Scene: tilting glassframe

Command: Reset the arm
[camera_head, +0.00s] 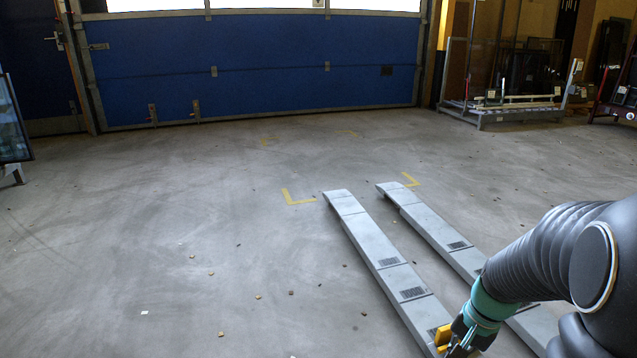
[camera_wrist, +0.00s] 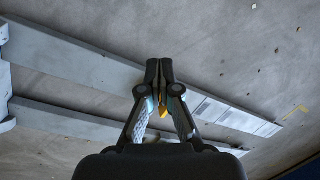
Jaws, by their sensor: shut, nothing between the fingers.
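My arm reaches in from the right edge of the head view, bent downward in a dark ribbed sleeve. My gripper (camera_head: 452,345) is at its end, near the bottom edge, in front of the left grey rail in the picture. In the wrist view my gripper (camera_wrist: 159,66) points up the picture, its two dark fingers together with nothing between them. A small yellow-orange part shows just below the fingers.
Two long grey rails (camera_head: 372,240) (camera_head: 430,228) lie on the concrete floor. A blue roller door (camera_head: 250,65) closes the back. A glass frame rack (camera_head: 505,100) stands at back right, a tilted panel (camera_head: 12,125) at left. The left floor is mostly clear, with small scattered debris.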

